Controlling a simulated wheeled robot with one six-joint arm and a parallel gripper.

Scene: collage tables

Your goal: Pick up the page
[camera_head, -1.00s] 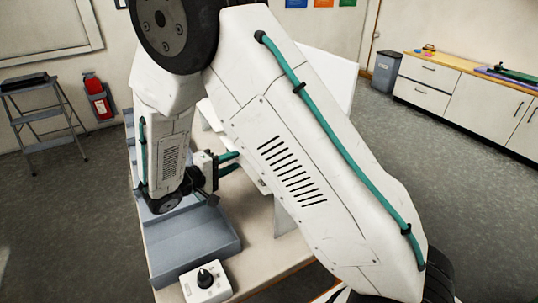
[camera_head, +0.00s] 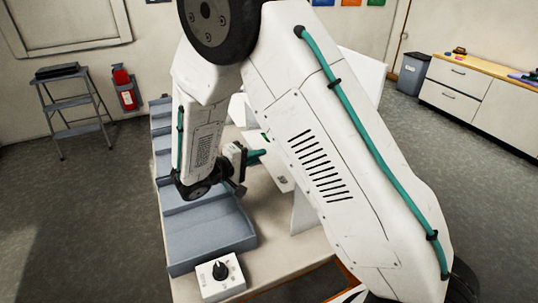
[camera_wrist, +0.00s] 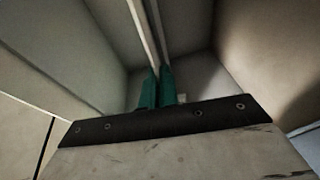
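My gripper (camera_head: 256,154) is low over the table (camera_head: 262,205), right of the grey stepped trays, and points right. In the wrist view its two teal fingers (camera_wrist: 157,88) are close together. A thin pale strip runs up from between them; I cannot tell whether it is held or stands behind. A pale, page-like sheet (camera_head: 279,176) with a small dark mark shows just beyond the fingertips in the head view. My arm hides most of it, and I cannot tell whether the fingers touch it.
Grey stepped trays (camera_head: 205,243) line the table's left side. A white box with a black knob (camera_head: 221,277) stands at the front. A white upright panel (camera_head: 304,212) stands right of the gripper. A step stool (camera_head: 75,100) and a bin (camera_head: 412,73) stand on the floor beyond.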

